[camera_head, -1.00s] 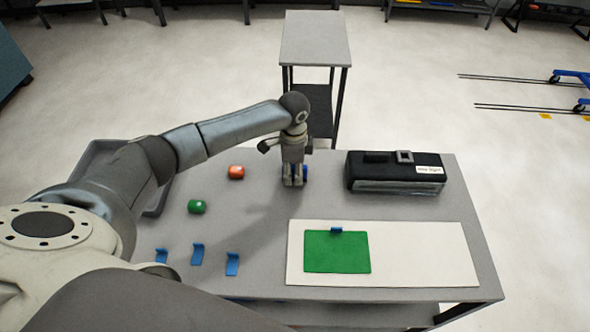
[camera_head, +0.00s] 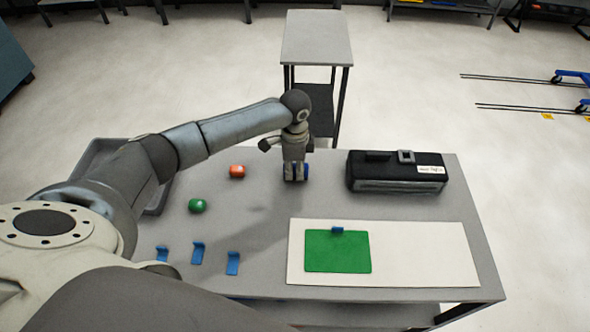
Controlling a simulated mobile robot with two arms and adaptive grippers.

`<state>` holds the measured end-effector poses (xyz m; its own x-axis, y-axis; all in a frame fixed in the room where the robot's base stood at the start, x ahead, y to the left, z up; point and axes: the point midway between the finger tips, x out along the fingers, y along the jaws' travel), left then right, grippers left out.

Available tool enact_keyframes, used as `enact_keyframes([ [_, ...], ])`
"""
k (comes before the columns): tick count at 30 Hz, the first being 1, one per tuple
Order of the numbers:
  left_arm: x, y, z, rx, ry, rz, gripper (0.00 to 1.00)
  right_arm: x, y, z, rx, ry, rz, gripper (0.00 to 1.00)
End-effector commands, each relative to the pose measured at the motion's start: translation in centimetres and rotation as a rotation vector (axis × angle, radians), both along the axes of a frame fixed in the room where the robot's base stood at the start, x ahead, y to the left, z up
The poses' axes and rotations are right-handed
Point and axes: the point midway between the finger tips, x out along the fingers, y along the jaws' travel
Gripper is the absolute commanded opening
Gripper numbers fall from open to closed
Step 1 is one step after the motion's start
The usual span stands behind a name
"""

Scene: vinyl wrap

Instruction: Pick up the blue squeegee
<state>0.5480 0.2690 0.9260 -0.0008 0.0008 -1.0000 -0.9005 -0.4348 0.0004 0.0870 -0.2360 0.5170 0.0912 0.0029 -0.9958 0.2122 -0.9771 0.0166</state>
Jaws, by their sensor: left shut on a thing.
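My left gripper (camera_head: 296,174) points down over the back middle of the table, its fingers close together. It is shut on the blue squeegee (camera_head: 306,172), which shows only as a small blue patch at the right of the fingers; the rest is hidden. Whether it touches the table I cannot tell. A red piece (camera_head: 237,171) and a green piece (camera_head: 198,206) lie on the table to the left of the gripper. My right gripper is not in view.
A black case (camera_head: 397,173) stands right of the gripper. A white board (camera_head: 430,255) with a green sheet (camera_head: 337,254) lies at front right. Several small blue pieces (camera_head: 232,263) lie at front left. A grey tray (camera_head: 95,155) is partly behind my arm.

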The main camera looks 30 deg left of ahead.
Motion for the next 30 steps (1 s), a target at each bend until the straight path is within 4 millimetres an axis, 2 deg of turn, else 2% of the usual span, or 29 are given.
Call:
enact_keyframes([
  [6,0.2,0.0,2.4,-0.002,-0.007,-0.001,0.00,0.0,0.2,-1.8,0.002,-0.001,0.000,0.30],
  [15,-1.5,-5.0,8.6,-0.004,-0.008,-0.006,0.00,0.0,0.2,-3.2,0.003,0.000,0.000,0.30],
  [21,-3.1,-9.2,10.4,-0.004,-0.004,-0.006,0.00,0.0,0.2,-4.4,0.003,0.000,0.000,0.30],
  [30,-4.3,-12.7,12.3,-0.002,-0.002,-0.002,0.00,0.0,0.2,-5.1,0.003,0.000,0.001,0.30],
])
